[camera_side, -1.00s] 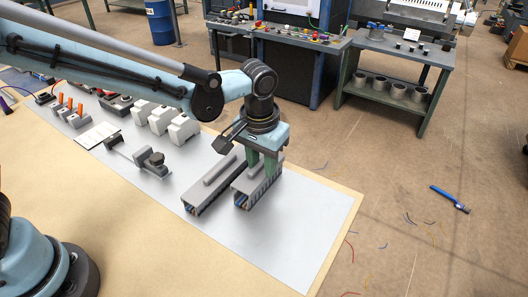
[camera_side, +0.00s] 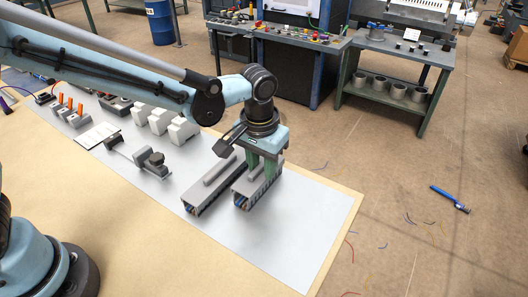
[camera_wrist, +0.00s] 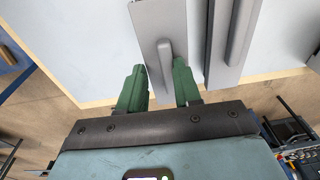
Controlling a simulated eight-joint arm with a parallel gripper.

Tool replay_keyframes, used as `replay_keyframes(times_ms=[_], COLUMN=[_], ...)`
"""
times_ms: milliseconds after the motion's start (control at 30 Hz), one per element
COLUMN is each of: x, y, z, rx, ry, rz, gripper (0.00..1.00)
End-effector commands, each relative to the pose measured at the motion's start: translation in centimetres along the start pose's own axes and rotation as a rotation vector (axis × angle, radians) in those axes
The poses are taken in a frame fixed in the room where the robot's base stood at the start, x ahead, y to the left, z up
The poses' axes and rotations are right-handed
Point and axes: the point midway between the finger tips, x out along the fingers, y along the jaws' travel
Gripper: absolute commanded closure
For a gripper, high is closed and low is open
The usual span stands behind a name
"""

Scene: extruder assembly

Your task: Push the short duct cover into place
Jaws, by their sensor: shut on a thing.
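The short duct cover (camera_side: 246,186) is a grey strip with a raised grip bar. It lies along the top of the short slotted duct (camera_side: 262,194), the right one of two parallel ducts. My gripper (camera_side: 263,168) points down over the far part of this cover, its green fingers closed on it. In the wrist view my gripper (camera_wrist: 158,68) has one finger on each side of the short cover (camera_wrist: 152,22) near the end of its bar. I cannot tell whether the cover is fully seated.
The longer duct with its grey cover (camera_side: 213,180) runs close on the left. A dark clamp-like part on a rail (camera_side: 152,162) and several white modules (camera_side: 165,120) are farther left. The grey mat (camera_side: 310,215) is clear at the right.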

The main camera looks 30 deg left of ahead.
Motion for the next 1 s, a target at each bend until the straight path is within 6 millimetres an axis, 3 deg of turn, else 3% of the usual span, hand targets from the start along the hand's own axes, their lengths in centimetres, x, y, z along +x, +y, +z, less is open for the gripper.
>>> replay_keyframes(times_ms=[733,767,933,1000], x=[1.4,1.3,1.3,1.3], y=[0.0,0.0,0.0,0.0], z=[0.1,0.1,0.1,0.1], rx=[0.000,0.000,0.000,-0.001], ry=[0.000,0.000,0.000,0.000], rz=[0.000,0.000,-0.001,-0.002], gripper=[0.97,0.62,0.37,0.37])
